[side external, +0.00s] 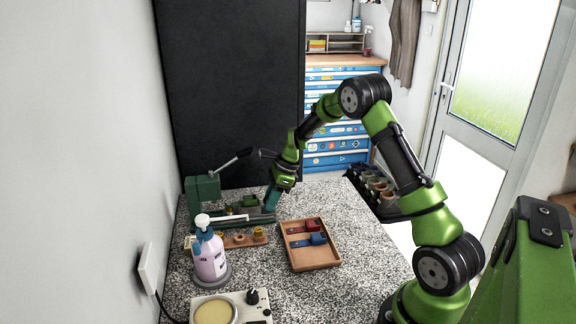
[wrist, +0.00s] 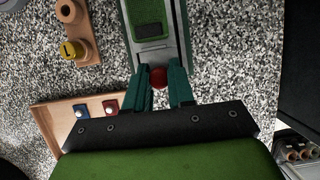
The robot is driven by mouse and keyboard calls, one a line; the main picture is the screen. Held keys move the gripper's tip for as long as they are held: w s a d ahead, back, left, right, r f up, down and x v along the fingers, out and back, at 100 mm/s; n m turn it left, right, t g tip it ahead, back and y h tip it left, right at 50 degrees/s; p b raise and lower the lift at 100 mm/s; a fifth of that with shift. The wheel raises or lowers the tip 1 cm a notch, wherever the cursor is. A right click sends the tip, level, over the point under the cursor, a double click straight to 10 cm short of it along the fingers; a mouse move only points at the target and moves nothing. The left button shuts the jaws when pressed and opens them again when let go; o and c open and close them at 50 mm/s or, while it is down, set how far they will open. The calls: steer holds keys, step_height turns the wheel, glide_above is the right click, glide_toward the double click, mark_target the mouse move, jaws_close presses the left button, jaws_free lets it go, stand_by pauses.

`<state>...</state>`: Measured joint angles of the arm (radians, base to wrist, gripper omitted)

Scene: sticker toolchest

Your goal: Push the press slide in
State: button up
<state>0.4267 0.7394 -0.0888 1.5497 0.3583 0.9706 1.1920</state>
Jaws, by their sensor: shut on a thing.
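The green press (side external: 203,192) stands at the back left of the counter, with a lever sticking up to the right. Its press slide (wrist: 150,14) shows in the wrist view as a green plate with a dark slot, lying on a grey rail. A round red knob (wrist: 158,77) is at the slide's near end. My gripper (wrist: 160,72) has its two teal fingers on either side of this knob, shut on it. In the side view my gripper (side external: 271,202) points down at the right end of the press, and the knob is hidden there.
A wooden tray (side external: 312,262) with red and blue pieces lies in front of my gripper. A wooden strip (side external: 248,240) with knobs, a pump bottle (side external: 208,258) and a cream device (side external: 238,306) stand at the left. Cups in a dark rack (side external: 376,188) are at the right.

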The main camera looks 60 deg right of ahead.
mark_target(253, 197)
steer(key=shift+w+a+r, duration=0.1)
steer(key=shift+w+a, duration=1.4)
steer(key=o, duration=0.7)
steer(key=shift+r, duration=3)
